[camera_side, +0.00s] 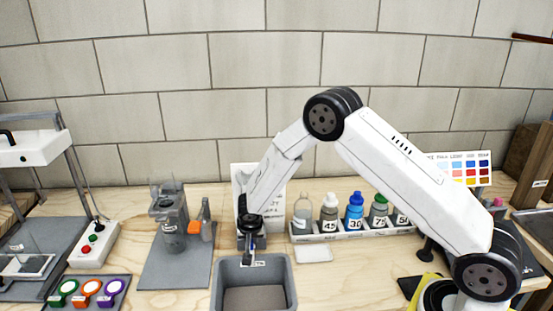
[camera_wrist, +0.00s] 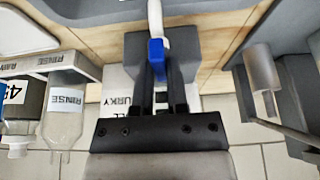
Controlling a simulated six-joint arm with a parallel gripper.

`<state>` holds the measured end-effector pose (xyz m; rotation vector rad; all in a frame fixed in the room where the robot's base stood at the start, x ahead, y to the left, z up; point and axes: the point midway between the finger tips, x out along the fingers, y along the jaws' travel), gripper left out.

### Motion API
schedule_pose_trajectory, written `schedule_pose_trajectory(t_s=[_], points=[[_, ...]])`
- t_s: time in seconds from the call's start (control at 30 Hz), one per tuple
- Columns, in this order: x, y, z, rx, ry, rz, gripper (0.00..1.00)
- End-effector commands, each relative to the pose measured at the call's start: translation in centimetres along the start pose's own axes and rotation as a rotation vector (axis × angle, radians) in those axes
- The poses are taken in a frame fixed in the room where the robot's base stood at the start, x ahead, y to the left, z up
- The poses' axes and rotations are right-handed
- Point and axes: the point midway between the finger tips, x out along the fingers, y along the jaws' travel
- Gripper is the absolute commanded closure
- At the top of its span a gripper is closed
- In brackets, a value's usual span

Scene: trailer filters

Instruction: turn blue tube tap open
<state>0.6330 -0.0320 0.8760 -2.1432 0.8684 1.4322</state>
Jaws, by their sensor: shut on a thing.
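The blue tube tap (camera_wrist: 157,52) is a small blue piece on a white tube (camera_wrist: 155,18) in the wrist view. My gripper (camera_wrist: 158,72) is shut on the blue tap, with its dark fingers on either side. In the side view my gripper (camera_side: 251,243) is low, just above the back edge of the grey basin (camera_side: 222,290). There the tap is small and mostly hidden by the gripper. I cannot tell the tap's turn angle.
A rack (camera_side: 345,233) of labelled bottles stands right of the gripper. A clear rinse bottle (camera_wrist: 63,115) is close by in the wrist view.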

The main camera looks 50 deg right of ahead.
Motion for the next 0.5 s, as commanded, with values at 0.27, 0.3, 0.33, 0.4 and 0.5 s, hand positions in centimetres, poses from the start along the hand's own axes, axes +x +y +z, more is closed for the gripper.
schedule_pose_trajectory(t_s=[0.27,0.3,0.33,0.4,0.5], points=[[-0.03,-0.03,0.01,-0.004,0.001,0.0,0.73],[-0.03,-0.03,0.01,-0.004,0.001,0.0,0.68],[-0.03,-0.03,0.01,-0.003,0.001,0.0,0.68],[-0.02,-0.03,0.01,-0.003,0.0,0.0,0.68],[-0.01,-0.02,0.0,-0.002,0.0,0.0,0.68]])
